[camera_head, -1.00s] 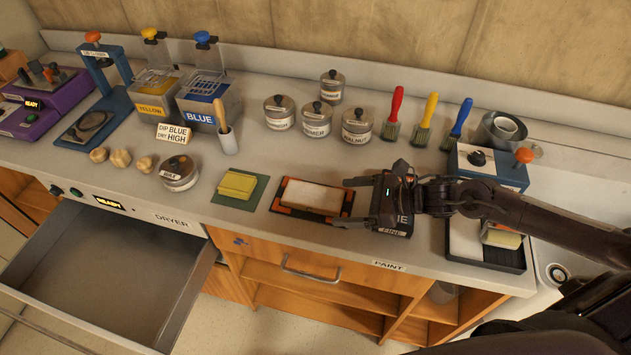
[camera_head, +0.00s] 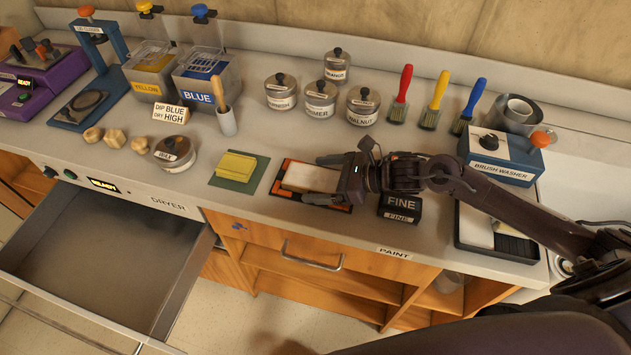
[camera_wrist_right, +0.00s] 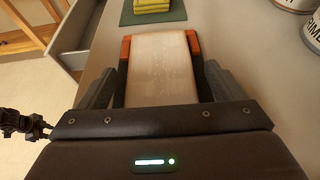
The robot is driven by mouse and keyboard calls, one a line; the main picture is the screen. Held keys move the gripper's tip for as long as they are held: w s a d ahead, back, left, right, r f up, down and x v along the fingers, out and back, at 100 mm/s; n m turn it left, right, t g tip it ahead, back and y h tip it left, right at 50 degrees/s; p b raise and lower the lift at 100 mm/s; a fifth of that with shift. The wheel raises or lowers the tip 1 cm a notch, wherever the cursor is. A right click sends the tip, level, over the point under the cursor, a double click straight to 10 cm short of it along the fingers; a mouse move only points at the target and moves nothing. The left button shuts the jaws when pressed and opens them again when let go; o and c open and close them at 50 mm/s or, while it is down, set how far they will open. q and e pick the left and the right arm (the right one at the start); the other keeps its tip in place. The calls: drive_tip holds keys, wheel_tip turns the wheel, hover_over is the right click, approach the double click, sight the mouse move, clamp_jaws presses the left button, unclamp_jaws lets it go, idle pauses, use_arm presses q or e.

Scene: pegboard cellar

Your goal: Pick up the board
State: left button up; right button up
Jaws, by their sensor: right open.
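The board (camera_head: 308,178) is a pale, flat wooden piece. It lies in a dark holder with orange corners (camera_head: 284,191) on the bench. In the right wrist view the board (camera_wrist_right: 161,68) runs lengthwise between the two fingers of my right gripper (camera_wrist_right: 158,88). In the head view my right gripper (camera_head: 325,178) is over the board's right end, low over the bench. It is open, with one finger along each long side of the board. I cannot tell whether the fingers touch it.
A black FINE block (camera_head: 400,207) is just right of my gripper. Several lidded jars (camera_head: 321,98) and brushes (camera_head: 435,100) stand behind. The dryer drawer (camera_head: 100,255) is open at front left.

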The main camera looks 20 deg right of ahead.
drive_tip(key=c, duration=1.1)
drive_tip(key=shift+r, duration=0.15)
